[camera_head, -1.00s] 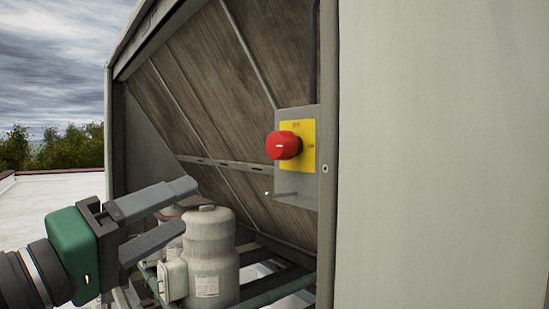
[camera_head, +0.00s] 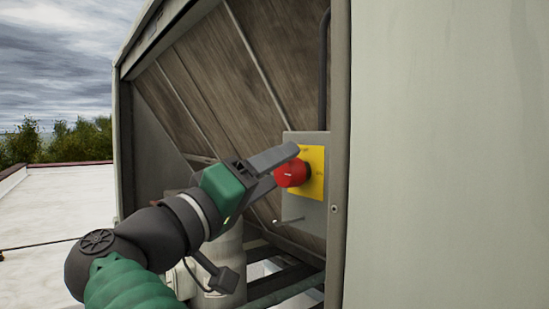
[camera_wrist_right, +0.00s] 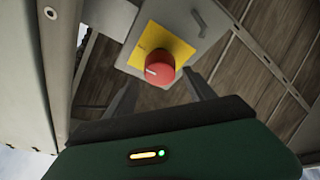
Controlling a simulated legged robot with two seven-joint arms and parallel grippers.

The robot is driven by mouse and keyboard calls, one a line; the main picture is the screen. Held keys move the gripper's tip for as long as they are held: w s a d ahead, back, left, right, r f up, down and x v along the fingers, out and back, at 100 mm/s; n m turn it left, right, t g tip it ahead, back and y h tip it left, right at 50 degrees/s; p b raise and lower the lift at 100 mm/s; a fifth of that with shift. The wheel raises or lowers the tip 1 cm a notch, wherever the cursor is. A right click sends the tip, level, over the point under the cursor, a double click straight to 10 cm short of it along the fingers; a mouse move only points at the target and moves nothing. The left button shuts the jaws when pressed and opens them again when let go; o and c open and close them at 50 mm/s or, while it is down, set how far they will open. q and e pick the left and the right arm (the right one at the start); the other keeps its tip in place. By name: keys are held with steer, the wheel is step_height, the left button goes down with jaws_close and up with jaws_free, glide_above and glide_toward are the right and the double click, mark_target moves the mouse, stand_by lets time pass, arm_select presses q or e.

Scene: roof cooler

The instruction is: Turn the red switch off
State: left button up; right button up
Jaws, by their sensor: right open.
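The red switch (camera_head: 290,174) is a round knob on a yellow plate (camera_head: 316,170), fixed to a grey box (camera_head: 306,212) inside the cooler's opening. My right gripper (camera_head: 283,167) is open with its fingers pointing at the knob; one finger is near the knob's upper left and the other is partly hidden behind the first finger and knob. In the right wrist view the red switch (camera_wrist_right: 160,66) lies ahead, between the two spread fingers, with a white mark on its face. I cannot tell whether a finger touches it. My left gripper is not in view.
The cooler's grey side panel (camera_head: 445,160) fills the right, its edge close beside the switch box. A pale compressor tank (camera_head: 226,255) and frame rails stand below my arm. The white roof (camera_head: 60,205) lies open at left.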

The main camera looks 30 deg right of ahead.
mark_target(282, 177)
steer(key=shift+w+d+f, duration=0.1)
steer(key=shift+w+d, duration=0.2)
steer(key=shift+d+f, duration=0.15)
steer(key=shift+d, duration=0.95)
steer(key=shift+c, duration=1.1)
steer(key=shift+d, duration=0.3)
steer(key=shift+c, duration=1.2)
steer(key=shift+s+a, duration=0.1)
steer(key=shift+a, duration=0.25)
steer(key=c, duration=0.7)
steer(key=shift+c, duration=0.8)
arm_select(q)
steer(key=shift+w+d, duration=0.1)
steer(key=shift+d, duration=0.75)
arm_select(e)
steer(key=shift+f, duration=0.1)
